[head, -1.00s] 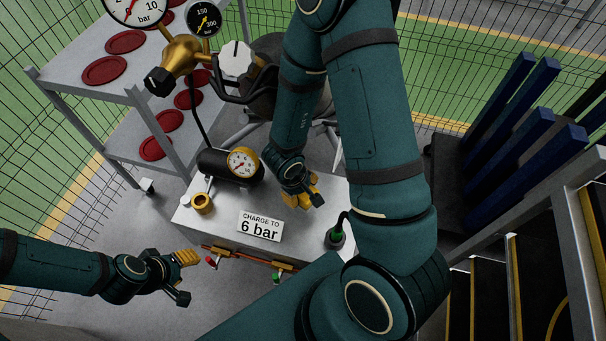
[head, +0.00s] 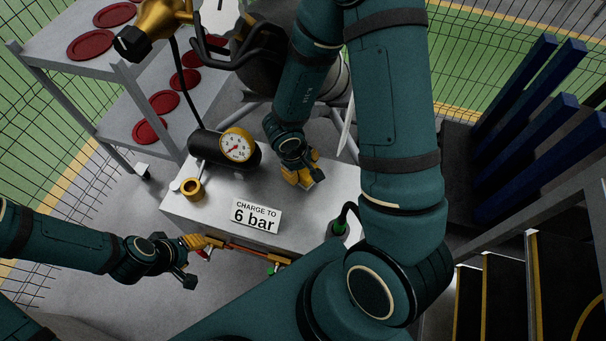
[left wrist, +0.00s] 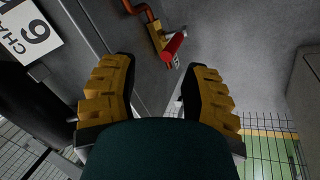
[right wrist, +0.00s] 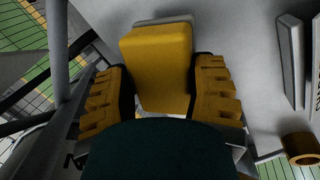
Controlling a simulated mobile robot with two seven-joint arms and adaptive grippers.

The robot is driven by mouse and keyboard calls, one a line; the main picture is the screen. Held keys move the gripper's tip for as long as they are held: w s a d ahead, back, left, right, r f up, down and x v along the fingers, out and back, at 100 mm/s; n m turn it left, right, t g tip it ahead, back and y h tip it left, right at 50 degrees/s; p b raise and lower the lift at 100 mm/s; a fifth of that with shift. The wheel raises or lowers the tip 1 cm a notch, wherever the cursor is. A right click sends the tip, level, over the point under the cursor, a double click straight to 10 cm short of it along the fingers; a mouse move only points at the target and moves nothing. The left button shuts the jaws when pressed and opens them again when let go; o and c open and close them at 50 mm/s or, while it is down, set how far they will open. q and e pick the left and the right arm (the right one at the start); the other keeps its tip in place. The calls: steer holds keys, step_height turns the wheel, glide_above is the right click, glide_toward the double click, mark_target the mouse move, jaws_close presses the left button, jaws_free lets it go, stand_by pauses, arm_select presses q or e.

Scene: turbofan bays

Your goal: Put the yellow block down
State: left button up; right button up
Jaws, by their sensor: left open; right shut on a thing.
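The yellow block (right wrist: 158,65) is between the fingers of my right gripper (right wrist: 165,85), which is shut on it. In the head view my right gripper (head: 303,172) is over the back right part of the grey bench top (head: 215,210). The block is hard to tell from the yellow fingers there. I cannot tell whether its underside touches the bench. My left gripper (head: 205,255) is open and empty, low beside the bench's front left. In the left wrist view its fingers (left wrist: 155,95) are apart, with a red-handled valve (left wrist: 173,46) beyond them.
The bench holds a black cylinder with a gauge (head: 237,146), a brass ring (head: 192,188) and a "CHARGE TO 6 bar" sign (head: 256,216). A green-collared hose fitting (head: 339,228) stands at the right. A shelf with red discs (head: 91,45) is at back left. Steps (head: 500,300) are at right.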

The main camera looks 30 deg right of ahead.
step_height(320, 180, down, 3)
steer(key=b, duration=0.2)
steer(key=shift+r+b, duration=0.1)
steer(key=shift+b, duration=0.2)
arm_select(q)
steer(key=f, duration=0.1)
steer(key=s+f, duration=0.1)
steer(key=f, duration=0.1)
steer(key=shift+s+d+f, duration=0.15)
steer(key=shift+s+f, duration=0.05)
steer(key=shift+s, duration=0.1)
arm_select(e)
steer(key=shift+r, duration=0.1)
steer(key=o, duration=1)
steer(key=shift+o, duration=0.2)
